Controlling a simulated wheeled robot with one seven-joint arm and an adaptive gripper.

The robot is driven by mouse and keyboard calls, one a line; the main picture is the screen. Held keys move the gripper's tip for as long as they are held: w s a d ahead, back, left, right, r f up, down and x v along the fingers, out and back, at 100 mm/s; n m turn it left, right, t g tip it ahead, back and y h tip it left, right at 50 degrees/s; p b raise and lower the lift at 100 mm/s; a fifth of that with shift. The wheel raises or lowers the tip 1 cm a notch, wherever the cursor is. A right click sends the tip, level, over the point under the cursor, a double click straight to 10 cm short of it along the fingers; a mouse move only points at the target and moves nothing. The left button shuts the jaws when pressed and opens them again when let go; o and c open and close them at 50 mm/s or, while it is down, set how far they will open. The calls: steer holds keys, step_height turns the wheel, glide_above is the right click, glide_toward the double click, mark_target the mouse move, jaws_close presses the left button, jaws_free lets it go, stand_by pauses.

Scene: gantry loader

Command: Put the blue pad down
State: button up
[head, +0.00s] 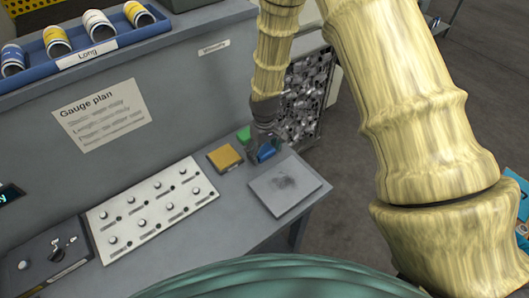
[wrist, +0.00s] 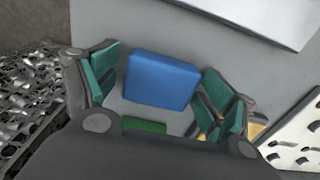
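The blue pad (head: 266,153) lies at the bench's right end, under my gripper (head: 264,143). In the wrist view the blue pad (wrist: 162,80) sits between the two green-lined fingers of my gripper (wrist: 160,90). The fingers are spread wide, one on each side of it. Grey bench shows beside the pad at the left finger; the gap at the right finger is narrow, and I cannot tell whether it touches. The pad looks to be at or very near the bench top.
A green pad (head: 243,134) and an orange-yellow pad (head: 224,157) are close by on the left. A pale plate (head: 285,185) lies in front, a knobbed panel (head: 152,209) further left. A bin of metal scrap (head: 304,96) stands behind the bench's right end.

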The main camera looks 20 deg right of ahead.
mark_target(264, 150)
step_height(264, 150, up, 12)
steer(key=b, duration=0.4)
stand_by(0.4)
steer(key=shift+r, duration=0.15)
